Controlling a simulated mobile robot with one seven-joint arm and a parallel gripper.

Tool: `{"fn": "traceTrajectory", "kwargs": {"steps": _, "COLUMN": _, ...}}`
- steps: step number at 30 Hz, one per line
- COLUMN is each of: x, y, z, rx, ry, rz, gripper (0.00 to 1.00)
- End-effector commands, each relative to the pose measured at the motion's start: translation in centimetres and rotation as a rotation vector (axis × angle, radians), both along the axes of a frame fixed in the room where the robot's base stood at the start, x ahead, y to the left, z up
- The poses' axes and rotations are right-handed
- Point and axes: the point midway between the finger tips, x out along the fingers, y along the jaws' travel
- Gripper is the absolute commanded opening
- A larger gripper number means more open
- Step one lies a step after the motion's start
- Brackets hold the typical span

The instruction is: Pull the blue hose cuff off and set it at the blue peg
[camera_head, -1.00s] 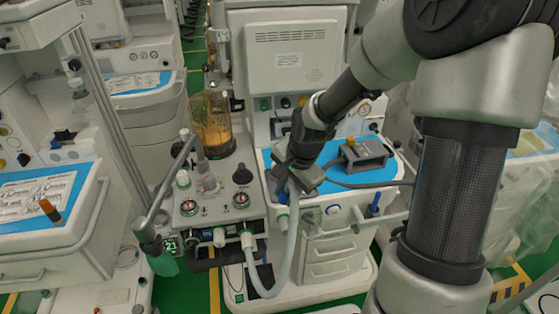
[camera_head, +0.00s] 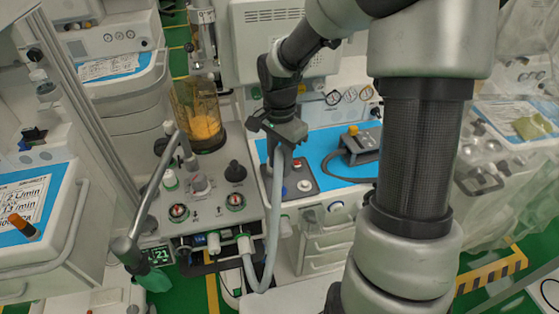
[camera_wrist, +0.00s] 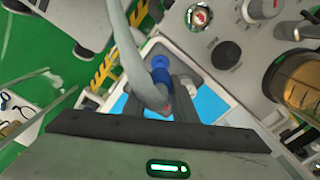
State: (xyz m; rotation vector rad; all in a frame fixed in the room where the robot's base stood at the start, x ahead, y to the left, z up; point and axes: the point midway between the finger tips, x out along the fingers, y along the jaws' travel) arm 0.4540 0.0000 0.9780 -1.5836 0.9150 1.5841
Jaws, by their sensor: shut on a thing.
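My gripper (camera_head: 277,146) is shut on the blue hose cuff (camera_wrist: 161,64), which shows between and just beyond the dark fingers in the wrist view. In the head view the cuff is hidden by the gripper. The grey hose (camera_head: 276,215) hangs from the gripper, loops down, and meets a white fitting (camera_head: 245,244) on the machine's front. The gripper is above the back edge of a small dark panel with red and blue buttons (camera_head: 297,178).
A grey machine block with dials (camera_head: 205,190) and an amber canister (camera_head: 203,115) stands left of the gripper. A dark device with a yellow knob (camera_head: 358,146) sits on the cart's blue mat (camera_head: 327,143). A jointed grey rail (camera_head: 160,190) stands at left.

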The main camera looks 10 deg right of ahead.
Motion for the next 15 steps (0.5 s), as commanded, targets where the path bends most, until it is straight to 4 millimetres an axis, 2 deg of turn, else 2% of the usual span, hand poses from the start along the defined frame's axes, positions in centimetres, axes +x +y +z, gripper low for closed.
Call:
{"fn": "traceTrajectory", "kwargs": {"steps": 5, "x": 0.0, "y": 0.0, "z": -0.8, "rx": -0.002, "ry": -0.001, "rz": 0.0, "gripper": 0.0}}
{"fn": "traceTrajectory", "kwargs": {"steps": 15, "x": 0.0, "y": 0.0, "z": -4.1, "rx": -0.001, "ry": -0.001, "rz": -0.001, "gripper": 0.0}}
